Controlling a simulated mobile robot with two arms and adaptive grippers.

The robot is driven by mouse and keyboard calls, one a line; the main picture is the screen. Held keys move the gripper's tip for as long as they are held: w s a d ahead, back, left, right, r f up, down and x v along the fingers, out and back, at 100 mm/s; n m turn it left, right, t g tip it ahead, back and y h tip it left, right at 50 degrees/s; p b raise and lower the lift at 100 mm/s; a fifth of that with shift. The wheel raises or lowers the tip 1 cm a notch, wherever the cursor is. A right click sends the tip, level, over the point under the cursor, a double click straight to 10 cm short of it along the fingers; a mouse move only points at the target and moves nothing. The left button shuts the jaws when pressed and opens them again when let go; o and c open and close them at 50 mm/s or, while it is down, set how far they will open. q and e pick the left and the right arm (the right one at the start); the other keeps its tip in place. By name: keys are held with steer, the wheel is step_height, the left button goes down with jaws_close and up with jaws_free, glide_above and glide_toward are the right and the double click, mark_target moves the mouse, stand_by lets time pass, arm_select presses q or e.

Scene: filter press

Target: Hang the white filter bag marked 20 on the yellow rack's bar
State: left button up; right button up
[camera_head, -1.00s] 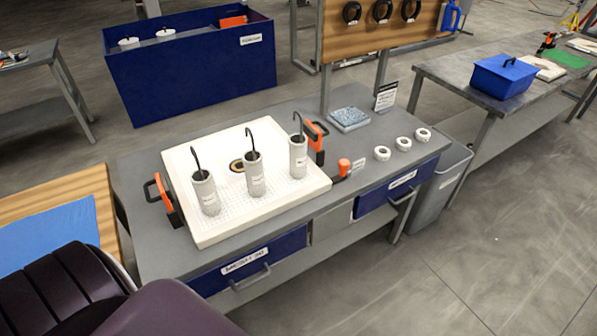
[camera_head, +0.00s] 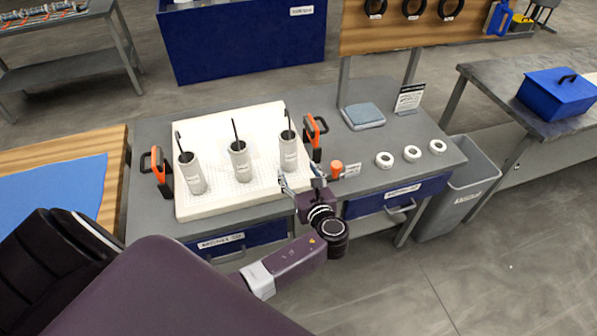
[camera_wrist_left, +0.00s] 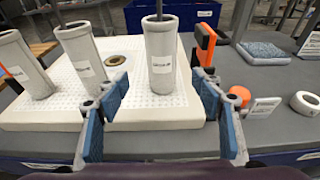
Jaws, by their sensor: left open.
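Three pale filter bags with dark upright hooks stand on a white perforated tray (camera_head: 215,208): a left one (camera_head: 191,174), a middle one (camera_head: 240,162) and a right one (camera_head: 289,152). Their labels are too small to read, so I cannot tell which is marked 20. My left gripper (camera_head: 300,178) is open and empty at the tray's front right, just in front of the right bag. In the left wrist view the right bag (camera_wrist_left: 161,55) stands upright ahead, between the spread blue-padded fingers (camera_wrist_left: 160,105), apparently untouched. I cannot make out the yellow rack. My right gripper is out of view.
Orange-handled clamps (camera_head: 314,130) (camera_head: 157,170) flank the tray. An orange knob (camera_head: 337,169) and several white rings (camera_head: 412,153) lie to the right. A blue drawer (camera_head: 395,195) and grey bin (camera_head: 458,190) are at the front right.

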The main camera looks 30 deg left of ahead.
mark_target(291, 145)
arm_select(q)
steer(key=b+x, duration=0.5)
steer(key=x, duration=0.2)
steer(key=shift+w+d+f, duration=0.1)
steer(key=shift+f, duration=0.1)
steer(key=b+x, duration=0.1)
steer(key=x, duration=0.2)
steer(key=shift+w, duration=0.2)
steer(key=shift+x, duration=0.75)
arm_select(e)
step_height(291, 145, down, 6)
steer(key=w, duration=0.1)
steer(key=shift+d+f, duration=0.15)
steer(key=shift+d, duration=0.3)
arm_select(q)
steer(key=shift+r, duration=0.15)
steer(key=shift+c, duration=0.7)
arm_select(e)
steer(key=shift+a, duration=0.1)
